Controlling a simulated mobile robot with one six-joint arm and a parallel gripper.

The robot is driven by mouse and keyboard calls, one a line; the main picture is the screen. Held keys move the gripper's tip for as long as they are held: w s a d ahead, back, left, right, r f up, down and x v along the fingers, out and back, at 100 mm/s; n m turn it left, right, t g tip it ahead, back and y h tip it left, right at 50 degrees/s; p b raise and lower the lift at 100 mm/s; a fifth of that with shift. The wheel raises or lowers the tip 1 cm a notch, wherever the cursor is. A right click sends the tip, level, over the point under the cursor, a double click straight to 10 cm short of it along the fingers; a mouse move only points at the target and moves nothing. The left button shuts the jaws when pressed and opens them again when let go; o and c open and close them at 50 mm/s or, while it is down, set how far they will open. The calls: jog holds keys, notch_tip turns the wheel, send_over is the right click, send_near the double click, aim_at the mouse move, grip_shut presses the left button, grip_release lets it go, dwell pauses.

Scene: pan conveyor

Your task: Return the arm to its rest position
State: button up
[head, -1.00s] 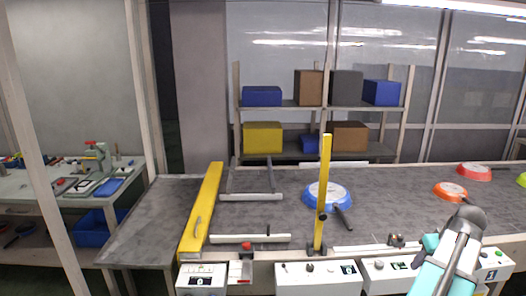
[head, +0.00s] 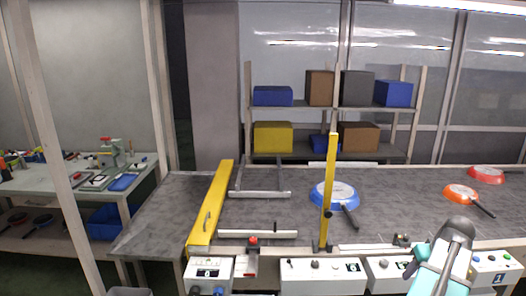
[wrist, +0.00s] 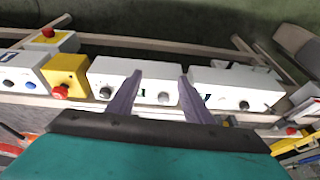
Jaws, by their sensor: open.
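My gripper (wrist: 156,92) shows in the wrist view with its two dark fingers spread apart and nothing between them. It hangs over the front side of the conveyor, facing the white control boxes (wrist: 228,86). In the head view my teal and grey arm (head: 442,262) rises at the lower right, in front of the control boxes. The gripper's fingertips are not clear in the head view.
The conveyor (head: 270,212) carries a blue pan (head: 330,192), an orange pan (head: 458,193) and a red pan (head: 486,175). A yellow gate (head: 212,210) and yellow post (head: 329,180) stand on it. A shelf with boxes (head: 272,136) is behind; a workbench (head: 60,188) is at left.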

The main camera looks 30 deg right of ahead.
jog(key=w+a+f+n+g+y, duration=0.1)
jog(key=w+a+f+y, duration=0.1)
jog(key=w+a+f, duration=1.2)
jog(key=w+a+f+n+g+y, duration=0.1)
jog(key=w+a+f, duration=0.2)
jog(key=a+f, duration=0.5)
jog(key=w+a+f+n+g+y, duration=0.1)
jog(key=w+a+f+g, duration=0.15)
jog(key=a+f, duration=0.6)
jog(key=s+a+f+n+g, duration=0.1)
jog(key=s+a+f, duration=0.15)
jog(key=a, duration=0.65)
jog(key=s+a+f+n+g, duration=0.1)
jog(key=a+f, duration=0.3)
jog(key=a, duration=0.5)
jog(key=s+a+f+n+g+h, duration=0.2)
jog(key=s+a+f, duration=0.6)
jog(key=s+a, duration=0.4)
jog(key=shift+s+a+g, duration=0.2)
jog(key=shift+s+g, duration=0.2)
jog(key=shift+g, duration=0.05)
